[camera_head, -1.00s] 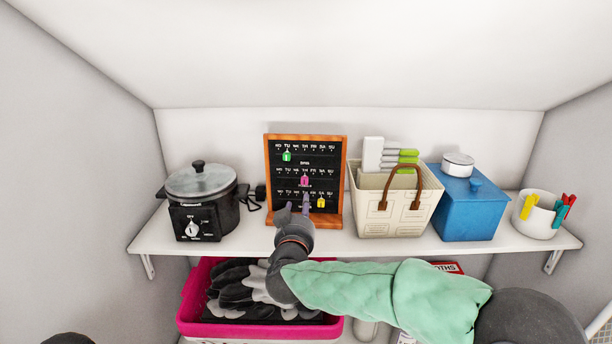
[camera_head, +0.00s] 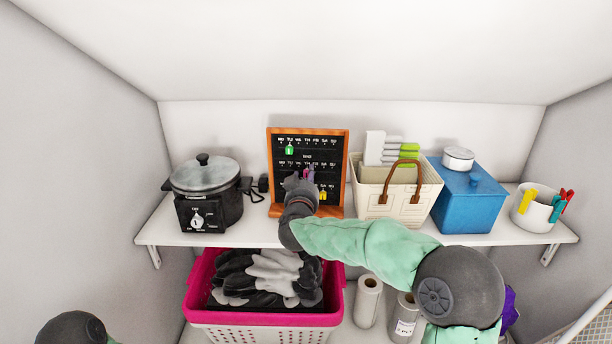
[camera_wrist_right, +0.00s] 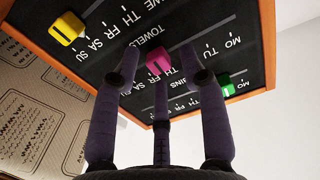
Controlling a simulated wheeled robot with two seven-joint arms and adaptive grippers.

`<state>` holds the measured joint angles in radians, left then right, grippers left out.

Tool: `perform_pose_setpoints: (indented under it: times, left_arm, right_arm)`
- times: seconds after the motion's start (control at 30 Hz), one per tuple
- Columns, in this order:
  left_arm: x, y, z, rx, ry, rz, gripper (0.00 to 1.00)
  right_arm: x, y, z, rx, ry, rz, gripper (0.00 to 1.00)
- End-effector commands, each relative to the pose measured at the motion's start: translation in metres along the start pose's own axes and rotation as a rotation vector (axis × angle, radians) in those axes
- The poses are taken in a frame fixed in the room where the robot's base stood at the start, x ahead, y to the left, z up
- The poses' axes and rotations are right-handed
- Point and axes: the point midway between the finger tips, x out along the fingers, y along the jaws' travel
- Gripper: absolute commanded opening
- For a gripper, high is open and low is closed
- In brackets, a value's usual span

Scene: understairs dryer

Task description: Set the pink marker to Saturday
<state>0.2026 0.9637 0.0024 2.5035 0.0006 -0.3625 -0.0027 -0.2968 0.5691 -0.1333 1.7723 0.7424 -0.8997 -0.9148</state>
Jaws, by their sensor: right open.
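The black weekday board (camera_head: 281,172) in a wooden frame stands on the shelf, with rows of day labels. The pink marker (camera_wrist_right: 157,63) sits in the middle row beside the TH label; in the head view it is mostly hidden by my fingers. A green marker (camera_head: 289,149) is under TU in the top row, and a yellow marker (camera_head: 323,195) is near SA in the bottom row. My right gripper (camera_head: 308,173) is open in front of the board, its fingers spread around the pink marker. I cannot tell whether they touch it. My left gripper is out of view.
A slow cooker (camera_head: 205,190) stands left of the board. A cream basket (camera_head: 400,203), a blue box (camera_head: 468,205) and a white pot with clips (camera_head: 535,214) stand to the right.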

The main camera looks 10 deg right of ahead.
Motion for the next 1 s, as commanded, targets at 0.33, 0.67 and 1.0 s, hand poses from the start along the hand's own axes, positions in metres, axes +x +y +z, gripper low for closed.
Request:
perform_pose_setpoints:
  times: [0.33,0.67,1.0]
  left_arm:
    - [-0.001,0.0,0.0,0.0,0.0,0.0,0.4]
    - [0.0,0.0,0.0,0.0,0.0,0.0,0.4]
    - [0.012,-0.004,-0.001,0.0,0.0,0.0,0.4]
  right_arm:
    - [0.003,0.001,0.0,0.0,0.001,0.001,0.43]
    - [0.003,0.001,0.0,0.0,0.001,0.001,0.0]
    - [0.004,0.042,0.0,0.001,0.003,0.004,0.0]
